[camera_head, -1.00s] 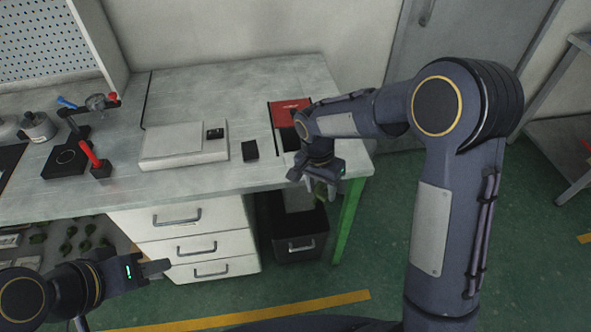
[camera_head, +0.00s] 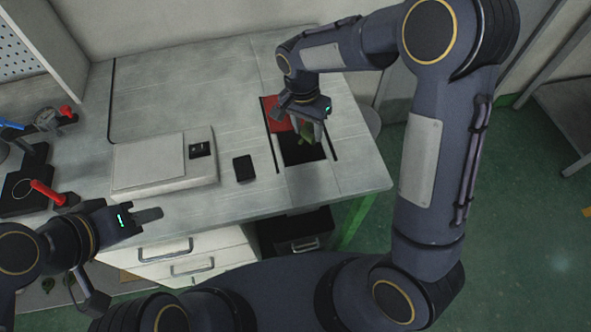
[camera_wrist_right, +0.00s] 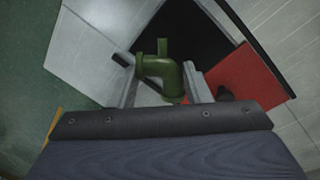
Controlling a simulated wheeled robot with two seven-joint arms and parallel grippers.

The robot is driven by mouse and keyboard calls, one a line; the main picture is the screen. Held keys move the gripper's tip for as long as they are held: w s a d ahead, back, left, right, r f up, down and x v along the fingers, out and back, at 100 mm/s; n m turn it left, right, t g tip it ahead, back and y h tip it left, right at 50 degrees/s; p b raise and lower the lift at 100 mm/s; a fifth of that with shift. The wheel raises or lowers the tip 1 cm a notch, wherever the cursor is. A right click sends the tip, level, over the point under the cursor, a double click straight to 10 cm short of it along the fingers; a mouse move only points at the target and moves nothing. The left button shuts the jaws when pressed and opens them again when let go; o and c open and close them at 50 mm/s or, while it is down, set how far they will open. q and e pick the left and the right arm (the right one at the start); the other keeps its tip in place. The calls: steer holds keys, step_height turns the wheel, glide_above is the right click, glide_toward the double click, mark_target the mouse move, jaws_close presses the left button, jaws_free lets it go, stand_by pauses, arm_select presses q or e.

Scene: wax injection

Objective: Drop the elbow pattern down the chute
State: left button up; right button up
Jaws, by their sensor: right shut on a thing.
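The green elbow pattern (camera_wrist_right: 163,77) is in my right gripper (camera_wrist_right: 160,92), which is shut on it. In the head view the right gripper (camera_head: 306,125) holds the elbow pattern (camera_head: 307,132) above the dark square chute opening (camera_head: 301,152) in the bench top. In the right wrist view the chute opening (camera_wrist_right: 190,30) lies just beyond the pattern. A red panel (camera_head: 277,117) borders the opening, also seen in the right wrist view (camera_wrist_right: 248,80). My left gripper (camera_head: 150,215) is at the lower left, off the bench front; its fingers look close together, but their gap is unclear.
A flat white scale-like box (camera_head: 150,165) and a small black block (camera_head: 243,168) sit left of the opening. A red-handled tool (camera_head: 45,192) is at far left. Drawers (camera_head: 185,262) and a black bin (camera_head: 303,240) are below the bench.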

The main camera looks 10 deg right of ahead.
steer(key=shift+s+f+b, duration=0.1)
steer(key=shift+f+b, duration=0.4)
steer(key=shift+f, duration=0.3)
step_height(320, 180, down, 4)
steer(key=b, duration=0.3)
steer(key=shift+f, duration=0.1)
steer(key=o, duration=1)
steer(key=shift+o, duration=0.2)
steer(key=r, duration=0.7)
steer(key=shift+w+a+r, duration=0.25)
steer(key=shift+w+a, duration=0.1)
steer(key=shift+r, duration=0.15)
